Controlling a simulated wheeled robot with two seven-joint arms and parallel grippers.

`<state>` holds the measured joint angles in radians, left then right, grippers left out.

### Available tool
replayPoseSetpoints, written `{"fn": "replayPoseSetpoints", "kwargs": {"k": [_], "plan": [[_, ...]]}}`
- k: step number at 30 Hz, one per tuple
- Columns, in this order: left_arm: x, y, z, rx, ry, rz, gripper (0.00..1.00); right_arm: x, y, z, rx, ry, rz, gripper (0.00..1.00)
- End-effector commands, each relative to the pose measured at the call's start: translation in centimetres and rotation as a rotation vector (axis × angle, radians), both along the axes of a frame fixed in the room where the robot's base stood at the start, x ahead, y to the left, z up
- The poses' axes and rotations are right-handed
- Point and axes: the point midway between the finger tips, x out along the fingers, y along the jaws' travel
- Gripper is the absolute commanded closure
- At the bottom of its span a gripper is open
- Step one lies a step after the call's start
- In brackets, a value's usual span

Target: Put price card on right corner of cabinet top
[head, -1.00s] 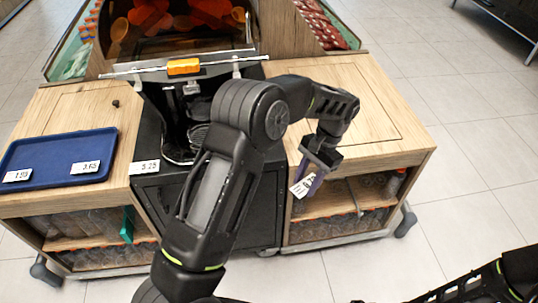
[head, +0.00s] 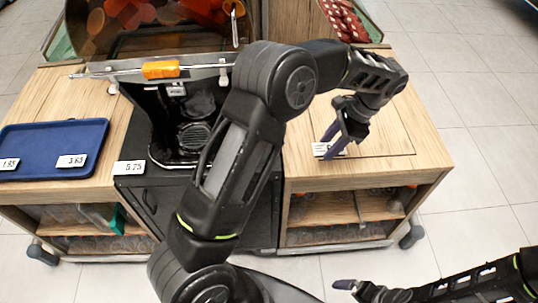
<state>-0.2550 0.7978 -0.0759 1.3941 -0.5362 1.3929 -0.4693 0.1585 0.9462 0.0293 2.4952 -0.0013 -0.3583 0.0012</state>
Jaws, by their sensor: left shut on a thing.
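A small white price card (head: 322,149) with dark print is held between the fingers of my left gripper (head: 329,144). The gripper is shut on it, over the right part of the wooden cabinet top (head: 427,150). I cannot tell whether the card touches the wood. My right gripper (head: 350,287) shows at the bottom, low in front of the cabinet, away from the card. Its jaws are not clear enough to tell open from shut.
The black juicer (head: 190,110) stands in the middle, with a price card (head: 130,167) at its front. A blue tray (head: 45,135) with two price cards lies on the left cabinet top. The right cabinet top's right side is bare.

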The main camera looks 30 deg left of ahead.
Motion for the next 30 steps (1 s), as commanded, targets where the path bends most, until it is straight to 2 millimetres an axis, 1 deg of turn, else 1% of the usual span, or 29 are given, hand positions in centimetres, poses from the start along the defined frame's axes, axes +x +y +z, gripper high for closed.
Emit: {"fn": "replayPoseSetpoints", "kwargs": {"k": [7, 11, 14, 24, 27, 30], "plan": [[-0.1, 0.2, 0.0, 0.000, 0.000, 0.001, 1.00, 0.0, 0.0, 0.1, 0.000, 0.001, 0.000, 0.00], [-0.9, 1.3, 0.2, 0.000, 0.001, 0.004, 1.00, 0.0, 0.0, 0.3, 0.000, 0.001, 0.000, 0.00], [-2.1, 2.8, 0.3, 0.000, 0.001, 0.004, 1.00, 0.0, 0.0, 0.6, 0.000, 0.001, 0.000, 0.00], [-8.0, 10.5, 0.3, 0.000, 0.002, 0.005, 1.00, 0.0, 0.0, 2.1, 0.000, 0.002, 0.001, 0.00], [-9.5, 12.4, 0.3, -0.001, 0.001, 0.005, 1.00, -0.1, 0.0, 2.5, 0.000, 0.002, 0.001, 0.00], [-10.4, 13.7, 0.2, -0.001, 0.000, 0.002, 1.00, -0.1, 0.0, 2.7, 0.000, 0.002, 0.001, 0.00]]}}
